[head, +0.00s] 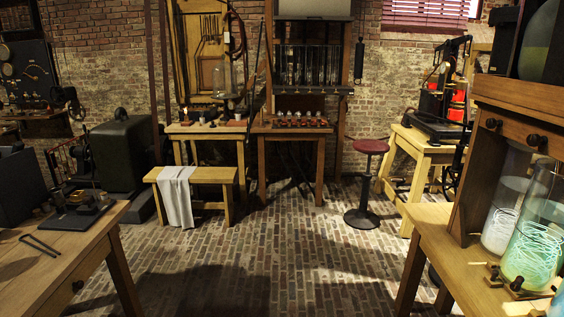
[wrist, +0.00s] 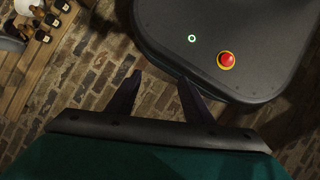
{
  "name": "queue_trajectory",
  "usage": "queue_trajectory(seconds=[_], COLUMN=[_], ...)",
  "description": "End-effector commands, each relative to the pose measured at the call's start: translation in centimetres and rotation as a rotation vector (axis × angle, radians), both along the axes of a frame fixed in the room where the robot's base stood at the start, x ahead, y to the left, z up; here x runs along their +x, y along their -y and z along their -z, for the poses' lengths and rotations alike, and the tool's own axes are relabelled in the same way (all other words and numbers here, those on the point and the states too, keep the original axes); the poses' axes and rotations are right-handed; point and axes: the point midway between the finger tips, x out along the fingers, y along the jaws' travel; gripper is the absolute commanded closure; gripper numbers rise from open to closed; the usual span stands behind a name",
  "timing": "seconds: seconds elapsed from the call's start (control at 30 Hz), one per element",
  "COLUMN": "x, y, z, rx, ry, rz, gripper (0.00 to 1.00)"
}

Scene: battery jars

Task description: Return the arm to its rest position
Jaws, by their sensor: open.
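My gripper (wrist: 160,80) shows in the wrist view with its two dark fingers spread apart. It is open, and nothing is between the fingers. Brick floor shows between and below the fingertips. My own dark base, with a red button and a green ring light, lies just beyond the fingers in the wrist view. The gripper does not touch it as far as I can see. The head view shows neither my arm nor my gripper.
Right, a wooden table (head: 442,228) bears glass jars (head: 540,240) with coiled wire. Left, a table (head: 55,262) bears a small instrument. A stool (head: 370,148) and a bench (head: 215,175) with a cloth stand further back. The brick floor (head: 260,245) between is clear.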

Motion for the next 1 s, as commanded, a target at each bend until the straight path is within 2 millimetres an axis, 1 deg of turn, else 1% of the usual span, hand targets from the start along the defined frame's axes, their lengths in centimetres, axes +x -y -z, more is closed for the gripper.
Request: queue_trajectory(seconds=[0.03,0.1,0.13,0.3,0.37,0.57,1.0], x=[-1.5,-3.0,-3.4,-4.2,-4.2,-4.2,-4.2], y=[-0.7,-1.8,-2.3,-4.7,-5.3,-5.4,-5.4], z=[0.2,0.2,0.2,-0.4,-0.4,-0.4,-0.4], rx=[0.012,0.031,0.038,0.069,0.07,0.047,0.045], ry=[-0.015,-0.027,-0.03,-0.031,-0.032,-0.03,-0.028], rz=[0.04,0.111,0.142,0.31,0.358,0.419,0.42], gripper=[0.53,0.53,0.53,0.53,0.53,0.53,0.53])
